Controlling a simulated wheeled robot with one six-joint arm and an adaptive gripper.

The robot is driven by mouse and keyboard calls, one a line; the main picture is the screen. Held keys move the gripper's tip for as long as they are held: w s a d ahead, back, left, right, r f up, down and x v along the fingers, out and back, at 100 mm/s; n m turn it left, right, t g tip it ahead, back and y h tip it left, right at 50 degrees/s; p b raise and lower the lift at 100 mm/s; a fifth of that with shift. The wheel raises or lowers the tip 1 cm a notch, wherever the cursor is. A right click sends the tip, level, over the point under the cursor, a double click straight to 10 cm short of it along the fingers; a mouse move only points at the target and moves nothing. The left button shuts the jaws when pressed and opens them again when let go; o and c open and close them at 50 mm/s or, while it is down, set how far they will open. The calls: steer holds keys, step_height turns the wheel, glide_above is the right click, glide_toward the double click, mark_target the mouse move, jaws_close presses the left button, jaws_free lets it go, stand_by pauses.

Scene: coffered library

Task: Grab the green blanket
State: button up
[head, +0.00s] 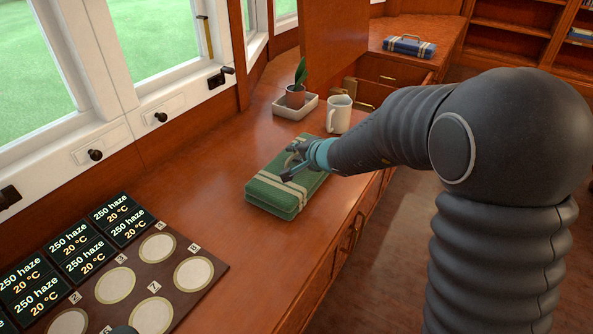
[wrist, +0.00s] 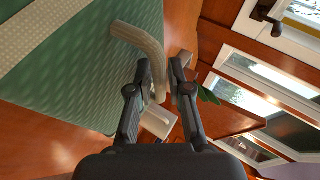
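The green blanket (head: 272,192) is folded flat on the wooden counter, with cream straps across it. In the wrist view the blanket (wrist: 85,75) fills the upper left, and its cream curved handle (wrist: 149,48) reaches between my fingers. My gripper (head: 290,162) is over the blanket's top at the handle. In the wrist view the gripper (wrist: 162,72) appears open, one finger on each side of the handle with a narrow gap. The gripper and wrist hide part of the blanket in the head view.
A white mug (head: 339,114) and a potted plant in a white tray (head: 296,107) stand behind the blanket. A board with round pads (head: 150,280) and displays lies at front left. A blue bundle (head: 409,47) lies farther back. Windows line the left.

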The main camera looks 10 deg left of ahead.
jaws_close()
steer(key=shift+r, duration=0.15)
